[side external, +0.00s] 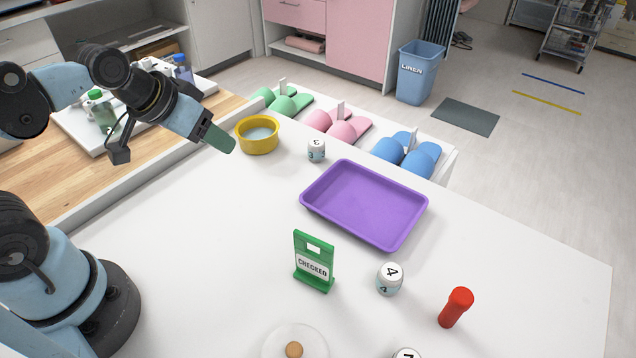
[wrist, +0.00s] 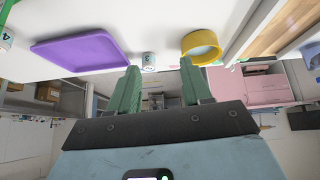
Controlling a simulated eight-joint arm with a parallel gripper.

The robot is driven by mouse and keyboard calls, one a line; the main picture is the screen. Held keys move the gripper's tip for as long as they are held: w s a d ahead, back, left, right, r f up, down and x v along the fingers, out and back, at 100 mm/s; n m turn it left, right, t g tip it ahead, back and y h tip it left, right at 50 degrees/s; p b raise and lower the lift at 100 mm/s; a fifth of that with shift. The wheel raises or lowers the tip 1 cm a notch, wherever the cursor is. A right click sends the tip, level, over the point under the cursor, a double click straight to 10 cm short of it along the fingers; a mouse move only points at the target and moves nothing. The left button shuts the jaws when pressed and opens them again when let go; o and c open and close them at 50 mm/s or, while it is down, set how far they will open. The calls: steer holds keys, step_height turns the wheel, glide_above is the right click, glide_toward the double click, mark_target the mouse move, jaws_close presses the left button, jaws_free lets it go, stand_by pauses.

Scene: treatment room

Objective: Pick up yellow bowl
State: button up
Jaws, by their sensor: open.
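The yellow bowl (side external: 257,136) stands upright near the far left edge of the white table, with something pale blue inside it. It also shows in the wrist view (wrist: 201,48), at the top right of centre, beyond the fingers. My gripper (side external: 219,140) is just left of the bowl in the side view, above the table and apart from it. In the wrist view my gripper (wrist: 160,80) has its two green fingers spread, with nothing between them.
A white jar marked 3 (side external: 316,150) stands close to the bowl's right. A purple tray (side external: 340,222), a green "CHECKED" sign (side external: 314,262), a jar marked 4 (side external: 389,279) and a red-capped tube (side external: 456,307) stand further right and nearer. Slippers (side external: 345,127) lie beyond the edge.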

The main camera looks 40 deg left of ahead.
steer(key=w+a+f+n+h, duration=0.3)
steer(key=w+a+f+n, duration=0.15)
steer(key=a, duration=0.45)
steer(key=n+t+h, duration=0.1)
steer(key=n+t, duration=0.2)
steer(key=t, duration=0.2)
glide_toward(241, 126)
steer(key=shift+w+a+f, duration=0.2)
steer(key=shift+w+f, duration=0.1)
steer(key=shift+w, duration=0.25)
steer(key=shift+w+a+f, duration=0.15)
steer(key=shift+w+f, duration=0.2)
steer(key=shift+w, duration=0.2)
steer(key=shift+d+x, duration=0.2)
steer(key=shift+x, duration=1.1)
steer(key=shift+d+x, duration=0.2)
steer(key=shift+x, duration=1.15)
steer(key=shift+s, duration=0.15)
steer(key=shift+c, duration=0.2)
jaws_close()
